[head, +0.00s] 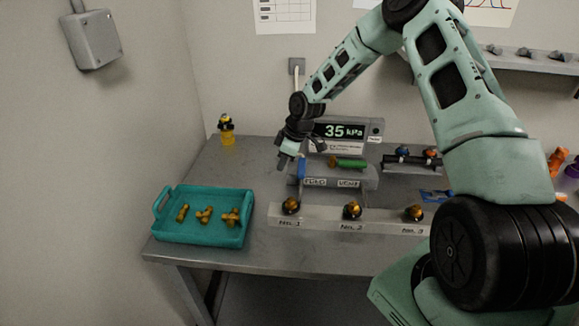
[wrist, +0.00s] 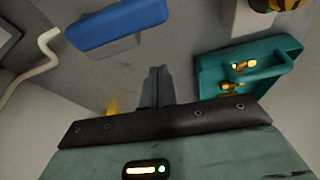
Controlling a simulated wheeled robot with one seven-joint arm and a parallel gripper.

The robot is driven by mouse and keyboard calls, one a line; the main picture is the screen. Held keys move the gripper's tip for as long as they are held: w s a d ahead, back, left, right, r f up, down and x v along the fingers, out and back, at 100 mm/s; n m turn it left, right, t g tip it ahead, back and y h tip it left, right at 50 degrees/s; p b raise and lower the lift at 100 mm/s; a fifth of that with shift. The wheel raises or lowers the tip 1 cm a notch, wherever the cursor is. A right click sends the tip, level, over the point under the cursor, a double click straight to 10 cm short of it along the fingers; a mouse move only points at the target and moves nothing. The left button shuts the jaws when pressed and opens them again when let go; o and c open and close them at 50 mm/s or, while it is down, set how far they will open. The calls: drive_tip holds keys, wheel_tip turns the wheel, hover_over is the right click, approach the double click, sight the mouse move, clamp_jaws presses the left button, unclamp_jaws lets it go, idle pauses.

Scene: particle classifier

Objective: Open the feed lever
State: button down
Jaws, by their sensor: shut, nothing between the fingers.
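The blue feed lever (head: 302,169) stands above the FEED label (head: 315,182) on a grey block (head: 372,180) on the table. In the wrist view the blue lever (wrist: 115,24) is a broad blue bar at the upper left, apart from the fingers. My gripper (head: 284,161) is shut and empty, fingers pointing down, just left of the lever in the head view. Its closed fingers show in the wrist view (wrist: 156,88). My wrist hides part of the area behind the lever. I cannot tell whether the fingers touch it.
A green lever (head: 350,163) lies sideways above the VENT label. A display (head: 345,131) reads 35 kPa behind. A teal tray (head: 203,240) with orange-brown pieces is at the left front. A rail (head: 330,216) with several brown knobs runs along the front.

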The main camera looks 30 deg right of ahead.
drive_tip(key=b+v, duration=0.1)
drive_tip(key=v, duration=0.8)
drive_tip(key=shift+d, duration=0.15)
drive_tip(key=s+a+r+g+h, duration=0.1)
drive_tip(key=s+a+r, duration=0.2)
drive_tip(key=s+a, duration=0.45)
drive_tip(key=s+a+r+g, duration=0.1)
drive_tip(key=s+a+r, duration=0.3)
drive_tip(key=a, duration=0.7)
drive_tip(key=s+a+r+m, duration=0.1)
drive_tip(key=s+a, duration=0.2)
drive_tip(key=s, duration=0.9)
drive_tip(key=s+a+r+h, duration=0.1)
drive_tip(key=s+a, duration=0.3)
drive_tip(key=s, duration=0.9)
drive_tip(key=shift+a+r+m+g, duration=0.3)
drive_tip(key=shift+m, duration=0.1)
